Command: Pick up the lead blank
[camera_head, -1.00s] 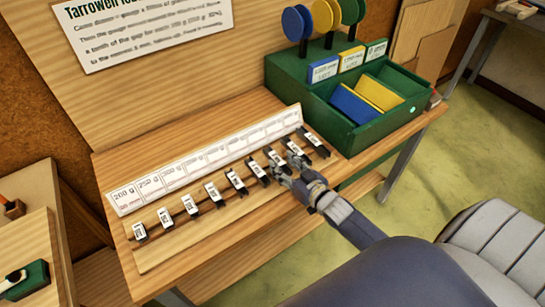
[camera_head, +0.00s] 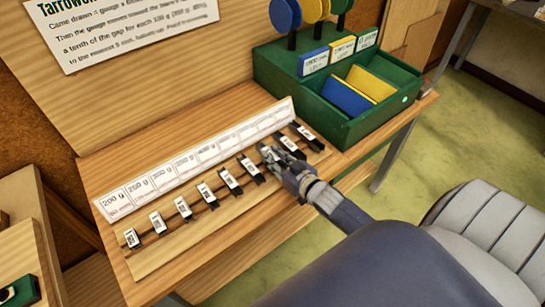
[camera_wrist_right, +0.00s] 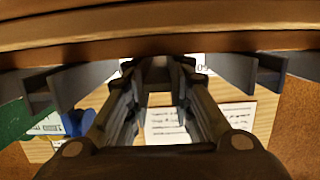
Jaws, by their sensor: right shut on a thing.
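The lead blanks are short dark bars with white labels, lying in a slanted row on a wooden rack (camera_head: 180,232). One lead blank (camera_head: 229,181) lies near the middle of the row. My right gripper (camera_head: 268,154) is at the third blank from the right end and is shut on it, largely hiding it. In the right wrist view the fingers of the right gripper (camera_wrist_right: 158,82) close around a dark piece (camera_wrist_right: 158,66), with other dark bars to both sides. The held blank seems still at rack level; I cannot tell if it is clear. My left gripper is not in view.
A card strip (camera_head: 190,165) with weight labels runs behind the row. A green box (camera_head: 345,122) with blue and yellow dividers stands at the right. Neighbouring blanks (camera_head: 291,143) sit close beside the gripper. A notice (camera_head: 125,30) is on the back board.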

